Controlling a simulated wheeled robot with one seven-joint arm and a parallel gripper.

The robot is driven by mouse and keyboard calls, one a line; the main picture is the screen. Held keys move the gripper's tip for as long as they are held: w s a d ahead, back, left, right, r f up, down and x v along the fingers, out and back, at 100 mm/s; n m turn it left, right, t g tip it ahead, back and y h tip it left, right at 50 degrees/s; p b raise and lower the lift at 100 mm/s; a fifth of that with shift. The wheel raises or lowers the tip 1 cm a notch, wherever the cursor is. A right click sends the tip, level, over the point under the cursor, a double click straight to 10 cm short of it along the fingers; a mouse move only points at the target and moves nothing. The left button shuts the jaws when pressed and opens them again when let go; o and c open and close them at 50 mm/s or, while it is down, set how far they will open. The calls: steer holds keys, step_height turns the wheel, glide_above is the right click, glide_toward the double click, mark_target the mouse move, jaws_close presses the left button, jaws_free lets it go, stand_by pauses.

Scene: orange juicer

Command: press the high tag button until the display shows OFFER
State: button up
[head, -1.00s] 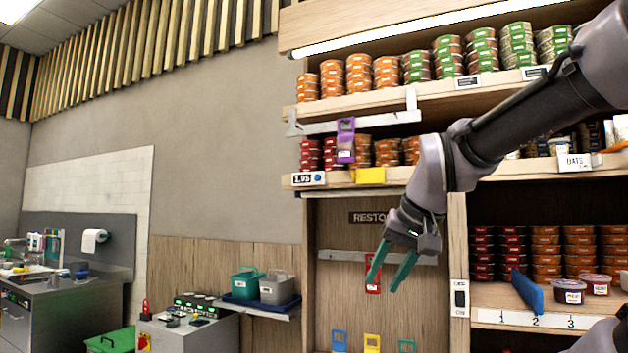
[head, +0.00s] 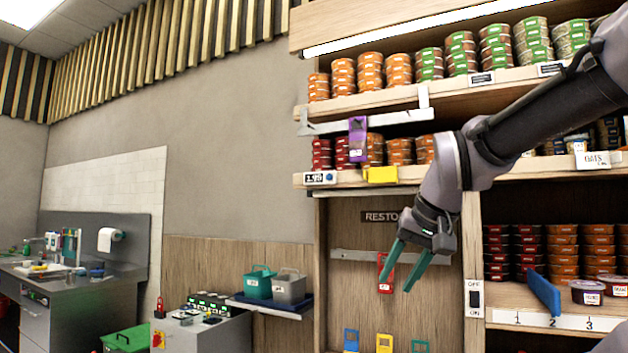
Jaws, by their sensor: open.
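The high tag (head: 320,178) is a small white electronic label on the left end of the middle shelf edge. Its display appears to read 1.95, with a small round blue button (head: 330,177) at its right end. My gripper (head: 395,288) has two green fingers pointing down, apart and empty. It hangs in front of the wooden back panel, below and to the right of the tag, and touches nothing that I can see. The fingers partly overlap a red tag holder (head: 384,270) hanging on the panel.
Stacked cans fill the shelves. A blue divider (head: 543,291) stands at the lower right. The wall left of the tag is clear.

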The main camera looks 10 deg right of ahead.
stand_by(0.3)
jaws_close()
stand_by(1.6)
